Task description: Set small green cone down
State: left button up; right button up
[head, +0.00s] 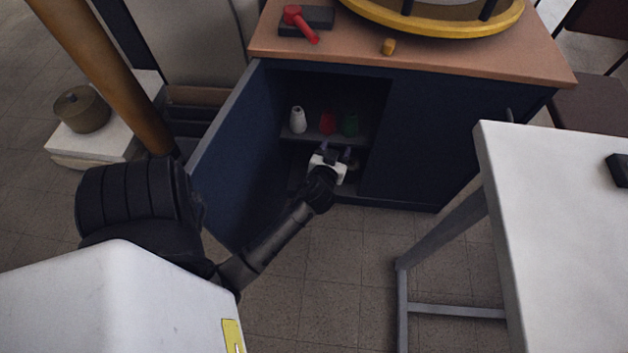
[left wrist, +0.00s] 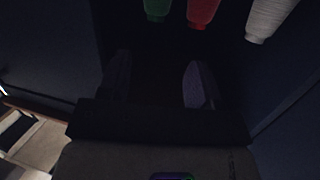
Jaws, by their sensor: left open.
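The small green cone (head: 349,124) stands upright on the shelf (head: 290,138) inside the dark blue cabinet, at the right of a row of cones. A red cone (head: 327,122) stands beside it and a white cone (head: 297,119) is at the left. My left gripper (head: 335,149) is open in front of the shelf, just below the red and green cones. In the dark left wrist view its fingers (left wrist: 157,82) are apart with nothing visible between them. The green cone (left wrist: 157,8), red cone (left wrist: 202,12) and white cone (left wrist: 269,18) show beyond them, apart from the fingers.
The cabinet door (head: 232,145) stands open at the left of my forearm. A white table (head: 560,230) stands at the right.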

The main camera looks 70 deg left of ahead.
pick_arm(q)
jog(key=s+d+f+m+g+h, duration=0.2)
jog(key=s+d+m+h, duration=0.3)
jog(key=s+d, duration=0.3)
jog(key=s+d+f+m+g+h, duration=0.3)
jog(key=s+d+m+h, duration=0.3)
jog(key=d, duration=1)
jog(key=shift+s+g+h, duration=0.7)
jog(key=shift+s, duration=0.3)
